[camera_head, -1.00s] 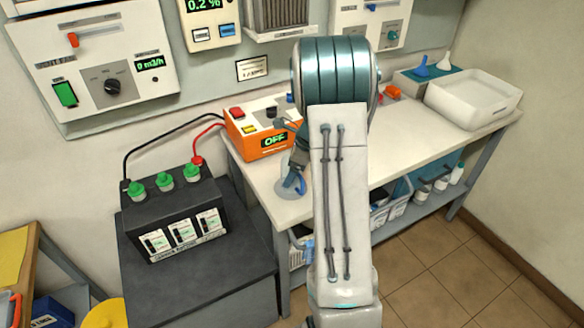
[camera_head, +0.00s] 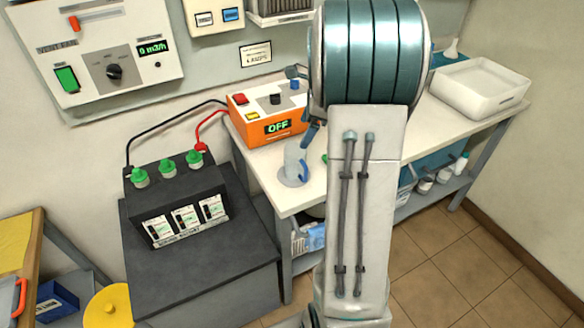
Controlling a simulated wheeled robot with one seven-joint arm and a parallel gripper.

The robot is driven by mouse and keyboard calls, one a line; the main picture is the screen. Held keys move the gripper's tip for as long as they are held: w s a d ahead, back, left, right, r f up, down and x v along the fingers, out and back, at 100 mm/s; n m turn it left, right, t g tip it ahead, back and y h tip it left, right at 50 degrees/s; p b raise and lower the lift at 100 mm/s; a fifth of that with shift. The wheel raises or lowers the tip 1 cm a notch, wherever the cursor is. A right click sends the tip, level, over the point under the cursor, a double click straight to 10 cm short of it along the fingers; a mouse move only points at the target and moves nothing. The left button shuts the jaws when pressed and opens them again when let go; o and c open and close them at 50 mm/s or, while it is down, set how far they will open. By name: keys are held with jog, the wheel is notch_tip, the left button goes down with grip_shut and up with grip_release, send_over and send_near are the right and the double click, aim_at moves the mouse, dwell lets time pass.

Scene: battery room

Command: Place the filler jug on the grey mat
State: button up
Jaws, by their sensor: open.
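The filler jug (camera_head: 292,160), pale and translucent with a blue handle, stands upright at the front left corner of the white bench. The round grey mat (camera_head: 284,180) shows around its foot, and the jug appears to rest on it. My gripper (camera_head: 304,103) is open and empty, above and behind the jug, in front of the orange charger. It is apart from the jug. My arm hides part of the gripper and the middle of the bench.
The orange charger (camera_head: 262,117) reading OFF stands behind the jug. A black battery (camera_head: 180,205) with green caps and cables sits on a dark cabinet to the left. A white tray (camera_head: 480,88) is at the bench's right end.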

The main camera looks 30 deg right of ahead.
jog(key=s+a+r+n+h, duration=0.1)
jog(key=s+a+r+n, duration=0.3)
jog(key=s+a+n, duration=0.65)
jog(key=s+a+f+n+h, duration=0.1)
jog(key=s+a+n+h, duration=0.1)
jog(key=s+a+n, duration=0.5)
jog(key=s+n, duration=0.4)
jog(key=n, duration=0.2)
jog(key=shift+s+f+t, duration=0.25)
jog(key=shift+t, duration=0.15)
jog(key=shift+d, duration=0.15)
